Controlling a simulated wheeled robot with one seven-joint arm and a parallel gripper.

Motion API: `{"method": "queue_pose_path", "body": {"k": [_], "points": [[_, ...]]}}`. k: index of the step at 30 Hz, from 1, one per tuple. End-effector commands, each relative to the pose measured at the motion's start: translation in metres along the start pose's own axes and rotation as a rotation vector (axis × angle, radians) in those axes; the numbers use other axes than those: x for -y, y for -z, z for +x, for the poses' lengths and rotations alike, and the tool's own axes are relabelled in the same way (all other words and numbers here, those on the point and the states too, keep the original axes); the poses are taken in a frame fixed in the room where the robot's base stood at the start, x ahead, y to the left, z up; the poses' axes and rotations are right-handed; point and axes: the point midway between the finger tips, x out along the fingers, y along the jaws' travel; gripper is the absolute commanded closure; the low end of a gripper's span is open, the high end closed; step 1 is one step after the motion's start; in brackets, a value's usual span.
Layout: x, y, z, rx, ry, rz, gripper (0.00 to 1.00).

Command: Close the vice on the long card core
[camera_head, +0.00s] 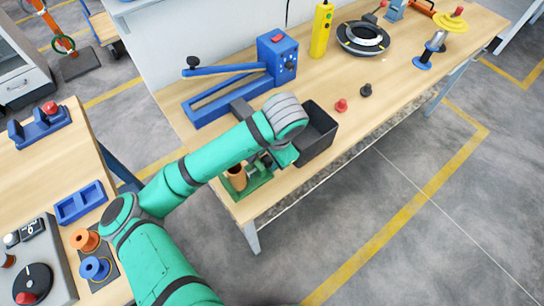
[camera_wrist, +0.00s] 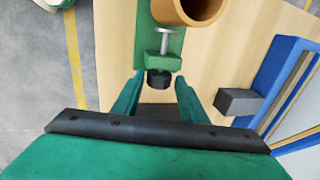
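The card core (camera_head: 237,178) is a brown open tube standing at the green vice (camera_head: 262,181) near the table's front left corner. In the wrist view the core (camera_wrist: 188,10) shows at the top, with the green vice body (camera_wrist: 146,42) beside and below it. A silver screw with a crossbar (camera_wrist: 167,38) leads to a black knob (camera_wrist: 159,82). My gripper (camera_wrist: 159,77) is open. Its green fingertips stand on either side of the knob, with a gap visible at each side. My arm hides part of the vice in the head view.
A black bin (camera_head: 318,135) stands close to the right of my gripper in the head view. A blue lever machine (camera_head: 276,60) stands behind; its grey block (camera_wrist: 238,102) shows right of my gripper in the wrist view. Red and black knobs (camera_head: 341,105) lie further right.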

Motion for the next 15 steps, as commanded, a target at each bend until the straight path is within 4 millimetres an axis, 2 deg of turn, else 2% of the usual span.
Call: {"method": "queue_pose_path", "body": {"k": [3,12,15], "points": [[-0.0012,-0.0001,-0.0007,-0.001,0.055,0.001,0.61],[-0.0019,0.0,-0.0003,0.0,0.07,0.001,0.61],[-0.0039,-0.0001,-0.0004,0.001,0.14,0.005,0.61]]}}
